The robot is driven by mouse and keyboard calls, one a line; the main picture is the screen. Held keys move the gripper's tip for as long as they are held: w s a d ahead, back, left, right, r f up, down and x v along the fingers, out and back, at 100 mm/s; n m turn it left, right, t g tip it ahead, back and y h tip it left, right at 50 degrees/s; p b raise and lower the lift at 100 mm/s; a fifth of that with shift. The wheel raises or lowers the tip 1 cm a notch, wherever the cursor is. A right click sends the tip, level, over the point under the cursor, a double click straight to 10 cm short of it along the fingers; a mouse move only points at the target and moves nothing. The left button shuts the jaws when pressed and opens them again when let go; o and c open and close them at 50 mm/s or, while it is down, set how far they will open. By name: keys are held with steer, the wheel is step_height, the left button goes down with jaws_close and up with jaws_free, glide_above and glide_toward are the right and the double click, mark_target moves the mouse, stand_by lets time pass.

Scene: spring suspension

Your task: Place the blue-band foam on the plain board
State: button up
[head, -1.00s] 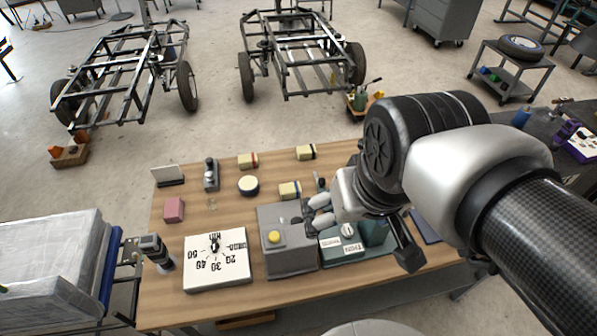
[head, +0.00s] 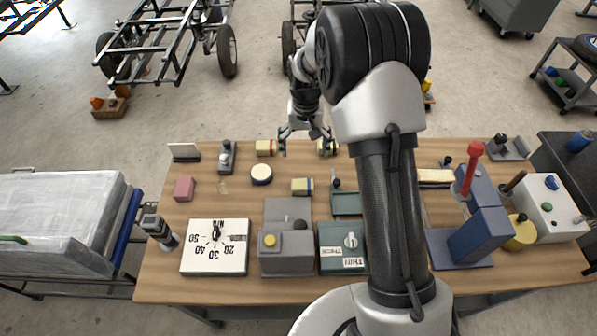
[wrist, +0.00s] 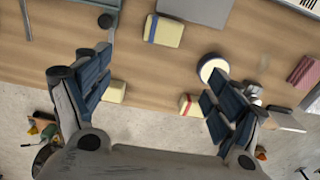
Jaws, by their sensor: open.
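The blue-band foam (head: 302,186) is a small pale yellow block with a blue stripe. It lies on the wooden table behind the grey button box, and shows at the top of the wrist view (wrist: 164,30). My gripper (head: 304,148) points down above the table's far edge, open and empty. In the head view its fingers are near the red-band foam (head: 265,147) and the partly hidden black-band foam (head: 327,147). In the wrist view the blue-band foam lies beyond the fingers, apart from them. I cannot tell which surface is the plain board.
Behind the grey button box (head: 286,258) is a flat grey plate (head: 287,210). A green box (head: 343,252), a dial board (head: 215,262), a round disc (head: 261,175) and a pink block (head: 184,188) are close by. A blue press with a red handle (head: 471,168) stands right.

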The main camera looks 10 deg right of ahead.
steer(key=b, duration=0.3)
glide_above(302, 180)
steer(key=f, duration=1.2)
steer(key=shift+s+d, duration=0.2)
steer(key=shift+w+a+f+b, duration=0.1)
steer(key=shift+f+b, duration=0.3)
steer(key=shift+f, duration=1.15)
steer(key=shift+a+f+b, duration=0.1)
steer(key=shift+f+b, duration=0.3)
steer(key=shift+f, duration=1.15)
steer(key=shift+r, duration=0.1)
steer(key=c, duration=1)
step_height(302, 180, up, 20)
steer(key=p, duration=0.4)
